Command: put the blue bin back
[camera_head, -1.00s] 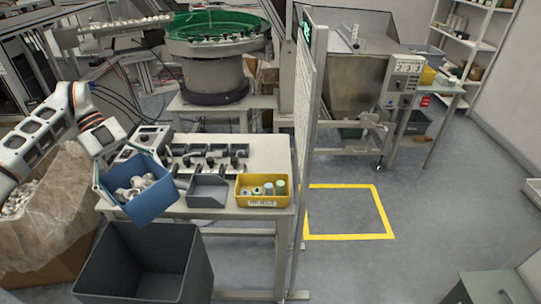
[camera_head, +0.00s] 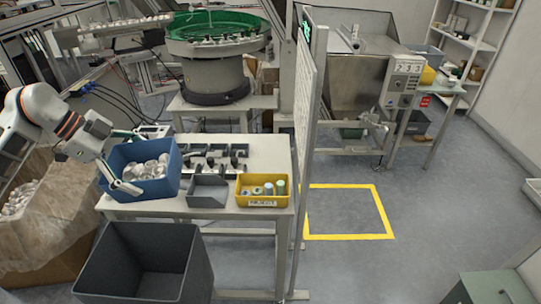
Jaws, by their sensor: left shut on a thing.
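The blue bin (camera_head: 158,186), holding several white caps (camera_head: 152,168), is upright at the left end of the worktable (camera_head: 240,222). I cannot tell whether its base fully rests on the table. My left gripper (camera_head: 125,186) is at the bin's left side, shut on its wall. My right gripper is not in view.
A grey tray (camera_head: 208,192) and a yellow bin (camera_head: 262,201) with several small parts stand right of the blue bin. A dark grey crate (camera_head: 150,280) stands on the floor in front. A bag-lined box (camera_head: 50,235) is at the left. A panel (camera_head: 306,120) borders the table's right end.

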